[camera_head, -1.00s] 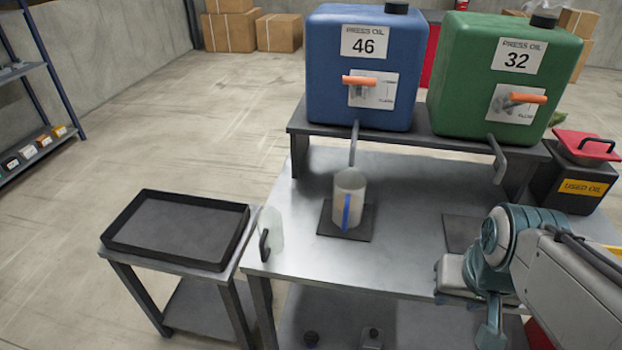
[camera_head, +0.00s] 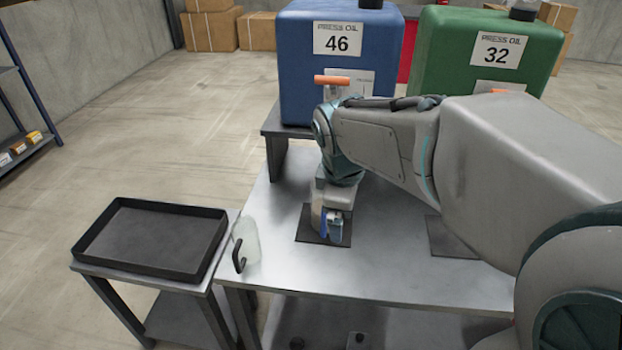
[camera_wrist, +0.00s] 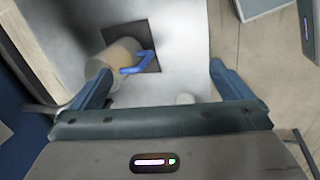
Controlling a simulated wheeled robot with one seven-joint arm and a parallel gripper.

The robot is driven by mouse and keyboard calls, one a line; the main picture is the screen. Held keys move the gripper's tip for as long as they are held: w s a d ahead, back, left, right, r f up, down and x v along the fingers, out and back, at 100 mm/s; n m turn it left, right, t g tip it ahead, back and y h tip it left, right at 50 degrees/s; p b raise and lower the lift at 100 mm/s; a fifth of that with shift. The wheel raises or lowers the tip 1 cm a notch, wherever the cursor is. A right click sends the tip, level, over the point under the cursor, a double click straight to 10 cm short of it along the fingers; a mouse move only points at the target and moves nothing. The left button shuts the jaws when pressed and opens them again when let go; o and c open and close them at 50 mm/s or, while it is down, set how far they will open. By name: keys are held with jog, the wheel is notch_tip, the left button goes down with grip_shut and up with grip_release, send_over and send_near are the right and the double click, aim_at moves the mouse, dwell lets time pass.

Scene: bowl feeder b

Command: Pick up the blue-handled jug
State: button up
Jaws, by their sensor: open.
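The blue-handled jug (camera_wrist: 122,50) shows in the wrist view, a pale cylinder with its blue handle (camera_wrist: 138,63) pointing right. The handle lies between the fingers in the picture; I cannot tell the height gap. In the head view my gripper (camera_head: 332,228) points down over the mat (camera_head: 305,228) and largely hides the jug.
A clear jug with a black handle (camera_head: 245,242) stands at the bench's left edge. A black tray (camera_head: 150,238) is on a side table to the left. Blue (camera_head: 300,60) and green (camera_head: 440,55) oil drums stand on a raised shelf behind. A second mat (camera_head: 445,238) lies right.

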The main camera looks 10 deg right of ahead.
jog(key=w+a+n+h, duration=0.1)
jog(key=w+a+n, duration=0.2)
jog(key=w+n, duration=1)
jog(key=n+b, duration=0.1)
jog(key=n, duration=0.1)
send_over(318, 219)
jog(key=w+d, duration=0.2)
jog(key=d, duration=0.1)
notch_tip(318, 219, down, 13)
jog(key=shift+w+a+t, duration=0.15)
jog(key=shift+a+t, duration=0.1)
jog(key=shift+t, duration=0.05)
jog(key=shift+r+h, duration=0.15)
jog(key=shift+h, duration=0.15)
jog(key=c, duration=1.5)
